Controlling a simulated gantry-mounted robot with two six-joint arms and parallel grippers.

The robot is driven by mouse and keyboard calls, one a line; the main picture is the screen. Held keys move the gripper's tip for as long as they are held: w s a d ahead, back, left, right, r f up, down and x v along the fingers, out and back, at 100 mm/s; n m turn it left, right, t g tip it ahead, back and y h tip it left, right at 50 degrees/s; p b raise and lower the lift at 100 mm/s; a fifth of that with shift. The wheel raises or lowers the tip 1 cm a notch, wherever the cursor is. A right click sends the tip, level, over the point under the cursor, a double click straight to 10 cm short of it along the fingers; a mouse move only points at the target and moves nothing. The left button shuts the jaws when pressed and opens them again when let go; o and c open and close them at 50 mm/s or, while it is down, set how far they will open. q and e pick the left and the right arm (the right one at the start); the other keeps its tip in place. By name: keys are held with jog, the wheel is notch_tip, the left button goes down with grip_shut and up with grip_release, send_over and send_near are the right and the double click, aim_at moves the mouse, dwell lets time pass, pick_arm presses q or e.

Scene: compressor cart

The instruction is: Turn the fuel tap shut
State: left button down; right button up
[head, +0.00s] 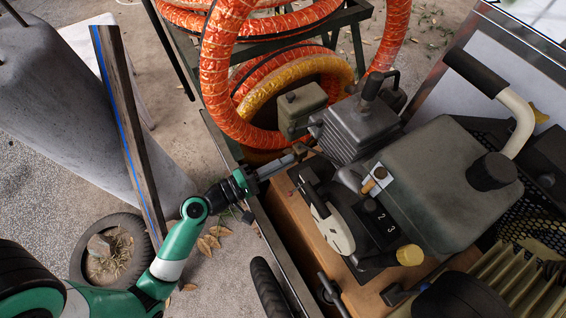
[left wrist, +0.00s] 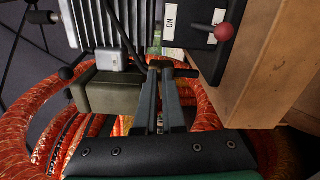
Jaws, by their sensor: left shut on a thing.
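My left gripper (head: 304,151) reaches in from the left to the near side of the finned engine block. In the left wrist view the left gripper (left wrist: 160,72) has its two grey fingers closed on a small dark handle, which appears to be the fuel tap (left wrist: 184,73). A stub of the handle sticks out to the right of the fingertips; the rest is hidden by the fingers. In the head view the handle is too small and covered to make out. My right gripper is not in view.
The finned engine block (head: 352,130) and dark tank (head: 437,185) stand close by. A red-knobbed lever (left wrist: 224,32) beside an ON label is near the fingers. Orange hoses (head: 230,75) lie behind. A wooden base (left wrist: 262,75) is to the right.

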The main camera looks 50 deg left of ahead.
pick_arm(q)
jog(key=shift+f+m+b, duration=0.2)
jog(key=shift+m+b, duration=0.15)
jog(key=shift+m, duration=0.55)
jog(key=c, duration=1)
grip_release()
jog(key=shift+r, duration=0.1)
